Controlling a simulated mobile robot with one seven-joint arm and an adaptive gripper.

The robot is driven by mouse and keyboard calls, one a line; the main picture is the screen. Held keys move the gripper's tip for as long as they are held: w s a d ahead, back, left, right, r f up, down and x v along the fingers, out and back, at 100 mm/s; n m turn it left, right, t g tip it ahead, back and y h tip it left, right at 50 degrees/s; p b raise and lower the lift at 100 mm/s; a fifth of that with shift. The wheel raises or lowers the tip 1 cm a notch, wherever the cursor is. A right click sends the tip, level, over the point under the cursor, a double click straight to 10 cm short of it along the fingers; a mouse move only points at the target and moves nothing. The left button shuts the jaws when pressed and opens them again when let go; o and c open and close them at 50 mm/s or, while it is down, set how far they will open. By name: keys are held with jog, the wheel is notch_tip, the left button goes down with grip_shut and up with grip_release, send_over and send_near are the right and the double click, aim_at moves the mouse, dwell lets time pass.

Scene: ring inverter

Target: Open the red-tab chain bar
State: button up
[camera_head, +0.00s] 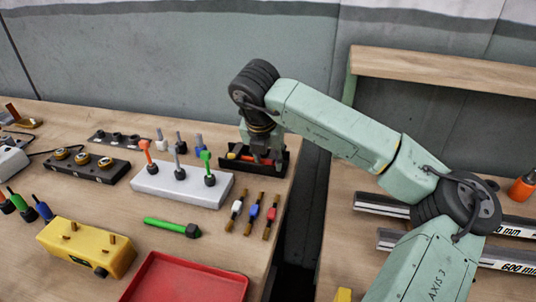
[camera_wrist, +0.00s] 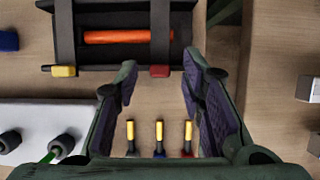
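The red-tab chain bar (camera_wrist: 160,30) is a dark bar lying across a black tray (camera_wrist: 110,53) in the wrist view. Its red tab (camera_wrist: 160,71) sits at the tray's near edge. A second dark bar (camera_wrist: 65,30) with a yellow tab (camera_wrist: 64,71) crosses the tray farther left. An orange-handled tool (camera_wrist: 116,37) lies in the tray, between and partly under the bars. My gripper (camera_wrist: 159,60) is open and empty, its fingertips apart on either side of the red tab in the picture; the height gap cannot be told. In the head view my wrist partly hides the tray (camera_head: 283,163).
A white block (camera_head: 180,186) with orange, grey and green handled tools stands left of the tray. Slim tools (camera_head: 253,212) lie in front of it. A red tray (camera_head: 190,278), yellow block (camera_head: 85,248) and green-handled tool (camera_head: 168,226) are nearer. A gap separates the two benches.

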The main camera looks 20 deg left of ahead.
jog(key=shift+c, duration=0.3)
grip_shut()
dwell(0.6)
